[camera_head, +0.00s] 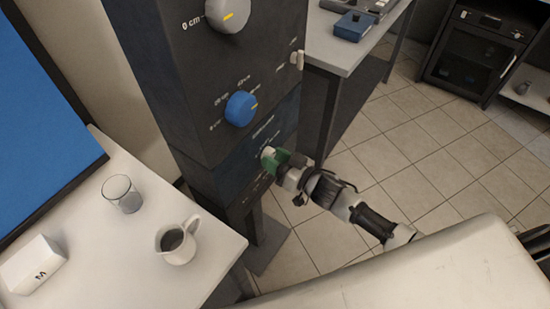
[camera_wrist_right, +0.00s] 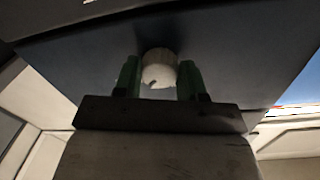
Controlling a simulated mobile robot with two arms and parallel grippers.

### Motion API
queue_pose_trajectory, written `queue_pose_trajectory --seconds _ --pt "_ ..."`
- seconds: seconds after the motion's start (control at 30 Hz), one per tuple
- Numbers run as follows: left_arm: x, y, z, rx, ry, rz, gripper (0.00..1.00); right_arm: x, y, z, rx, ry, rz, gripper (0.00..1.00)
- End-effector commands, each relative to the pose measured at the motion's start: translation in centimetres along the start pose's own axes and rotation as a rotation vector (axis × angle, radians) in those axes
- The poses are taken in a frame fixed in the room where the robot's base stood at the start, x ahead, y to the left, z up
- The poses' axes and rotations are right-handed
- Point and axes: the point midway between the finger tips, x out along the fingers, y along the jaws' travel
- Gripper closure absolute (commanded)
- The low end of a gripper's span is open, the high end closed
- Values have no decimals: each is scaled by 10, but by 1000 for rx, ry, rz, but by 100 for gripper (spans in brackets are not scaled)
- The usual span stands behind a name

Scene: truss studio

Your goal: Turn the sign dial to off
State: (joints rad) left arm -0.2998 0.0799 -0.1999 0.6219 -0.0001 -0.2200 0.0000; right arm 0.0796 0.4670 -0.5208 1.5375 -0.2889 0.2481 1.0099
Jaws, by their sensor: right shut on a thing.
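A dark upright panel box (camera_head: 180,85) carries several dials. My right gripper (camera_head: 268,157) is at the lowest part of its front, with green fingers shut on a small white dial. The print around this dial is too small or covered to read. My left gripper is not in view.
Above the gripper are a blue dial (camera_head: 240,108) and a white dial with a yellow mark (camera_head: 228,13). A small light switch (camera_head: 297,60) sticks out at the panel's right edge. A glass (camera_head: 121,194) and a white jug (camera_head: 177,240) stand on the white table (camera_head: 120,262).

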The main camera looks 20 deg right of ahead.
Motion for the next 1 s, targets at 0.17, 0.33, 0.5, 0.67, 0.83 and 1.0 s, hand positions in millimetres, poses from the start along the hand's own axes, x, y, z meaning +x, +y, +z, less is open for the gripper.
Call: queue_pose_trajectory --seconds 0.17,0.33,0.5,0.67,0.83,1.0 --pt "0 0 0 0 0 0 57 0 0 0 -8 0 0 83" --pt "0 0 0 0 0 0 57 0 0 0 -50 3 0 83" --pt "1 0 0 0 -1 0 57 0 1 0 -145 8 -1 83" --pt "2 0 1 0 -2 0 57 0 1 0 -279 14 -3 83" --pt "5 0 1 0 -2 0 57 0 2 0 -441 20 -4 83" --pt "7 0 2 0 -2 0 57 0 2 0 -603 27 -6 83"
